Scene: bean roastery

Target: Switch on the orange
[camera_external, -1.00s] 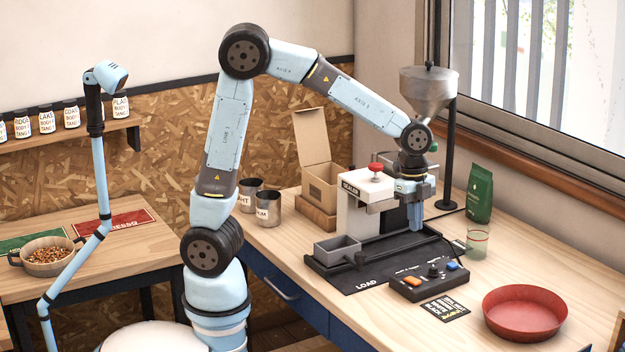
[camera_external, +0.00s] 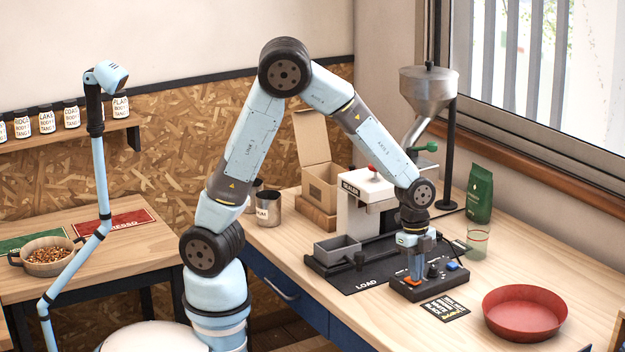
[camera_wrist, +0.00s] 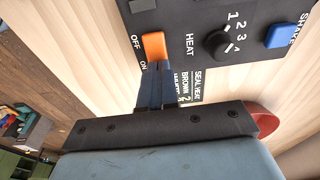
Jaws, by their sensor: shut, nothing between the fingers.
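The orange rocker switch (camera_wrist: 154,45) sits on the dark control box (camera_external: 440,281), between the printed words OFF and ON in the wrist view. In the outside view a sliver of the orange switch (camera_external: 410,281) shows beside my fingertips. My gripper (camera_external: 417,278) points down over the box, shut and empty. In the wrist view my fingertips (camera_wrist: 156,68) are at the ON end of the switch. I cannot tell whether they touch it or which way it is tipped.
The box also has a black HEAT knob (camera_wrist: 217,44) and a blue SHAKE button (camera_wrist: 281,36). Near it are a printed card (camera_external: 446,308), a red bowl (camera_external: 525,312), a glass (camera_external: 477,243) and the white sealer (camera_external: 356,215). Open tabletop lies in front.

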